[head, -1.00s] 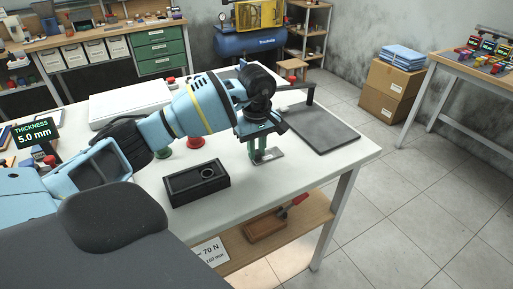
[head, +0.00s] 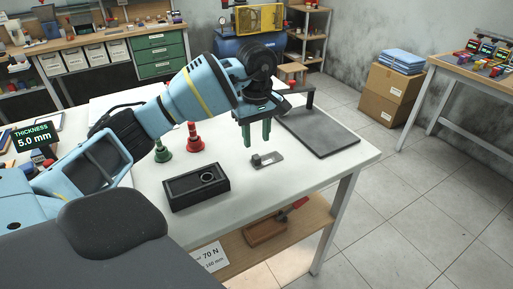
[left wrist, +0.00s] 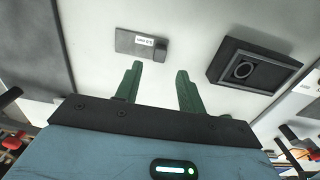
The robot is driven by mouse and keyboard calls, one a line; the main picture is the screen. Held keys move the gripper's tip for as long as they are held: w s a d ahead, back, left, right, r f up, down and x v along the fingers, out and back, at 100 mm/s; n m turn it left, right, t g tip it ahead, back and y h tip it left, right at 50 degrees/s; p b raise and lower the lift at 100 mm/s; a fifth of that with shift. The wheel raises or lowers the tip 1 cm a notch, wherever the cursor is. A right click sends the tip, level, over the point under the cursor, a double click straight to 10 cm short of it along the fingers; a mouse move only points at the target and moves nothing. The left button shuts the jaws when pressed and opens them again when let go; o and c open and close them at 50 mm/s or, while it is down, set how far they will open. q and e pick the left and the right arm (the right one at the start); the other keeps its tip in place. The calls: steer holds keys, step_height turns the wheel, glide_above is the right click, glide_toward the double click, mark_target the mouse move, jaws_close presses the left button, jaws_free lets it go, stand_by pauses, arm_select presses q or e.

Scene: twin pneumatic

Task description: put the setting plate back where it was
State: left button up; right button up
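The setting plate, a small flat grey metal plate (head: 268,160) with a raised block at one end, lies flat on the white table. In the left wrist view the setting plate (left wrist: 128,42) shows a white label beside its dark block. My left gripper (head: 257,140) hangs just above the plate with its green fingers pointing down. In the left wrist view its fingers (left wrist: 157,74) are spread apart with nothing between them, and the plate lies clear beyond their tips. My right gripper does not show.
A black box with a ring in it (head: 196,187) stands left of the plate. A dark grey slab (head: 320,131) with a post lies to the right. A red cone-like piece (head: 195,140) and a green one (head: 162,152) stand behind the box. The table's front edge is bare.

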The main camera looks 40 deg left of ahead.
mark_target(256, 157)
arm_select(q)
step_height(256, 157, up, 6)
stand_by(0.7)
steer(key=shift+f, duration=0.1)
